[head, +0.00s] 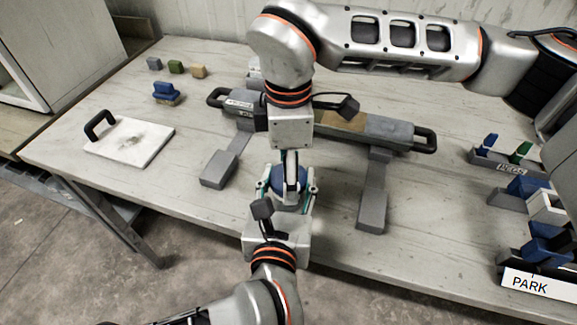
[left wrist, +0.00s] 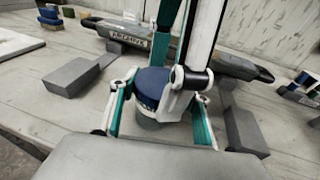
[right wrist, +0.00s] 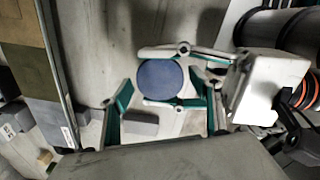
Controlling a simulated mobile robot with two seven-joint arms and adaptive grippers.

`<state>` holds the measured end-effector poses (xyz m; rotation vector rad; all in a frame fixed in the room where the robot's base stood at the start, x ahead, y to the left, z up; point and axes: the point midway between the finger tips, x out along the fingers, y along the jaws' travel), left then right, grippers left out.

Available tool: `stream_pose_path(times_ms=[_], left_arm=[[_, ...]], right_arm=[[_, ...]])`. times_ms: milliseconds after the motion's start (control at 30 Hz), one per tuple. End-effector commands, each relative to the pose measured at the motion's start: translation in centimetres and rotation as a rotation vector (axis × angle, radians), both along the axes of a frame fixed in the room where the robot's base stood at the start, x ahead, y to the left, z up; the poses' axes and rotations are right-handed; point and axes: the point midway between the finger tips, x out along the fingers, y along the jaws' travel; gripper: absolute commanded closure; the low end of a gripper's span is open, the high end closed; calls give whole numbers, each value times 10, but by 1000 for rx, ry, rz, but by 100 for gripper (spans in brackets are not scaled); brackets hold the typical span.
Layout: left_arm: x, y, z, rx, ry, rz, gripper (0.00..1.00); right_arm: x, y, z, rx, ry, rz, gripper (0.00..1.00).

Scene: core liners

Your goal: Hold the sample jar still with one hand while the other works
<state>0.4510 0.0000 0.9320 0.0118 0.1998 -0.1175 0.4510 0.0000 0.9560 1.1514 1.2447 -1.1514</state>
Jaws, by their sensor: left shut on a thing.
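The sample jar, with a round blue lid (right wrist: 160,80) and a grey body (left wrist: 148,122), stands upright near the table's front edge. My left gripper (left wrist: 157,118) is shut on the jar from the front, one finger on each side. In the head view the jar is partly hidden by my right gripper (head: 291,180), which points down from above. In the right wrist view the right gripper's fingers (right wrist: 165,108) are spread apart, with the lid between and beyond them. I cannot tell whether they touch the lid.
Behind the jar, a long core tray (head: 395,133) with black end handles rests on grey supports (head: 371,205). A white plate (head: 130,140) with a black handle, a blue brush (head: 166,92) and small blocks (head: 176,67) lie left. A labelled rack (head: 508,168) and PARK holder (head: 537,284) stand right.

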Motion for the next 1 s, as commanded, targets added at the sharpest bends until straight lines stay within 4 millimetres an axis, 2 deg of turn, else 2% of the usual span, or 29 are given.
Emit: stream_pose_path(times_ms=[33, 133, 167, 367, 700, 967, 1000], left_arm=[[0, 0, 0, 0, 1, 0, 100], [0, 0, 0, 0, 0, 0, 100], [0, 0, 0, 0, 0, 0, 100], [0, 0, 0, 0, 0, 0, 100], [0, 0, 0, 1, 0, -1, 100], [0, -1, 0, 1, 1, -2, 100], [0, -1, 0, 1, 1, -2, 100]], right_arm=[[0, 0, 0, 0, 0, 0, 50], [0, 0, 0, 0, 0, 0, 76], [0, 0, 0, 0, 0, 0, 77], [0, 0, 0, 0, 0, 7, 77], [0, 0, 1, 0, -1, 297, 76], [-1, 1, 1, 1, 0, 304, 77], [-1, 1, 1, 1, 0, 304, 41]])
